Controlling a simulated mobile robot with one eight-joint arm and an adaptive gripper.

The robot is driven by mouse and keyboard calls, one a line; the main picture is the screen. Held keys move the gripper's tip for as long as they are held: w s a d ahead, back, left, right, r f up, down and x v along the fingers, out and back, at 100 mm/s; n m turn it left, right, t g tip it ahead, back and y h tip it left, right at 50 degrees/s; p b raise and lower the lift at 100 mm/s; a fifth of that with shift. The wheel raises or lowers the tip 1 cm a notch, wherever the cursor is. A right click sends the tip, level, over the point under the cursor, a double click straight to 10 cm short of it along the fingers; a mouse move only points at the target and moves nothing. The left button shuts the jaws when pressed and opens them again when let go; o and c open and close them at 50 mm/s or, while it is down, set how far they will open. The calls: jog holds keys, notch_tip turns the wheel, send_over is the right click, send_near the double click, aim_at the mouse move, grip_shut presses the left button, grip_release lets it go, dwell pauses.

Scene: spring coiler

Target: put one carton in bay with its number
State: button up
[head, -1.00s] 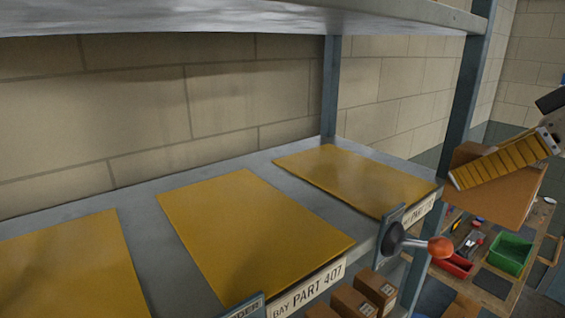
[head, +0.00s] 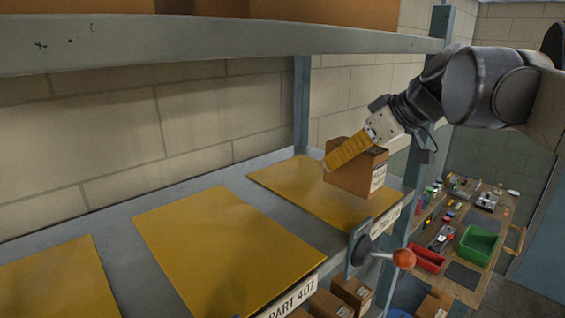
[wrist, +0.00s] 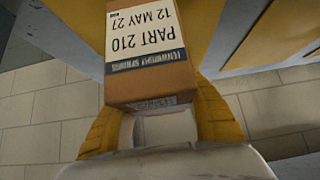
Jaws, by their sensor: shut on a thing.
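My gripper (head: 340,155) has yellow ribbed fingers and is shut on a brown carton (head: 350,182). In the wrist view the carton (wrist: 150,82) sits between both fingers, its white label reading PART 210 and 12 MAY 27 upside down. In the head view the carton is over the right part of the far yellow bay mat (head: 300,190); whether it touches the mat I cannot tell. That bay's front tag (head: 385,222) is too small to read surely. The middle yellow mat (head: 215,245) is empty, with a tag (head: 292,300) reading PART 407.
A third yellow mat (head: 55,280) at left shows bare. An upper shelf (head: 200,50) runs above the bays. A blue-grey post (head: 425,130) stands beside my arm, and a red-knobbed lever (head: 403,258) juts from the shelf front. More cartons (head: 350,290) sit below.

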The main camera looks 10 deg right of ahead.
aim_at(372, 150)
jog(key=shift+f, duration=1.25)
jog(key=o, duration=1.4)
jog(key=shift+f, duration=0.15)
jog(key=shift+c, duration=0.2)
jog(key=shift+d, duration=0.1)
jog(key=shift+r, duration=0.25)
jog(key=b+v, duration=0.1)
jog(key=v, duration=1.1)
jog(key=shift+s+f, duration=0.1)
jog(key=shift+f, duration=0.05)
